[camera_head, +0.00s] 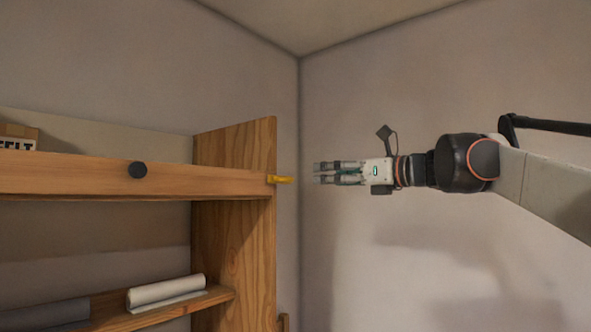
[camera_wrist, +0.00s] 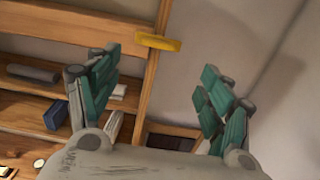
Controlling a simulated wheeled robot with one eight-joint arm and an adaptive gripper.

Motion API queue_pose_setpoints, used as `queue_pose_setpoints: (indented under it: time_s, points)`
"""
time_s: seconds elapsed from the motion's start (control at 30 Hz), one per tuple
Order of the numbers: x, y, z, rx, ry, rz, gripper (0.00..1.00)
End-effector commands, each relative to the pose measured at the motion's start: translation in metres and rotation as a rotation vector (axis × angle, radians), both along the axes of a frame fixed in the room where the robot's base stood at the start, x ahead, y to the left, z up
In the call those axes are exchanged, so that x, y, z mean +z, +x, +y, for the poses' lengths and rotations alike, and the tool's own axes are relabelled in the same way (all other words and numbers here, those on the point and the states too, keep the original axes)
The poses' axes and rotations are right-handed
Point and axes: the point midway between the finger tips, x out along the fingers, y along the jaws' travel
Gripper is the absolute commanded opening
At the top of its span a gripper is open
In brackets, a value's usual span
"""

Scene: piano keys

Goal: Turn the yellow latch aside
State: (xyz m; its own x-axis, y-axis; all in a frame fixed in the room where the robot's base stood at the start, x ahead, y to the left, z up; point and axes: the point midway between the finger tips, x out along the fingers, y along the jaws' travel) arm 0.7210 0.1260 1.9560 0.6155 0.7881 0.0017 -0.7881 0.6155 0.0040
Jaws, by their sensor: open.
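The yellow latch (camera_head: 280,179) sits at the right end of the wooden front bar, by the edge of the upright side panel. In the head view it juts out to the right of the panel. In the wrist view the latch (camera_wrist: 158,42) lies crosswise on the panel edge, ahead of and between my fingers. My gripper (camera_head: 318,173) is to the right of the latch, at about its height, with a gap between them. Its green-padded fingers (camera_wrist: 160,82) are spread open and empty.
The wooden front bar (camera_head: 90,178) has a dark round knob (camera_head: 138,170). A box (camera_head: 18,136) stands behind it. A lower shelf (camera_head: 222,294) holds a white roll (camera_head: 165,290). A dark blue block (camera_wrist: 56,116) lies on the shelving. Space around my gripper is clear, with walls behind.

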Motion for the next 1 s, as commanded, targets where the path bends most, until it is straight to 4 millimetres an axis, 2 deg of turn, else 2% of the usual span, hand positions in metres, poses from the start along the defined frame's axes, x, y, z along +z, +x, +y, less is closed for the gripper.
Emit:
queue_pose_setpoints:
  time_s: [0.17,0.6,0.8,1.0]
  points:
    - [0.0,0.013,0.019,0.003,-0.001,-0.001,0.73]
    - [0.0,0.064,0.084,0.003,-0.003,-0.002,0.73]
    - [-0.001,0.078,0.102,0.001,-0.003,-0.002,0.73]
    - [-0.001,0.082,0.107,0.0,-0.003,-0.003,0.73]
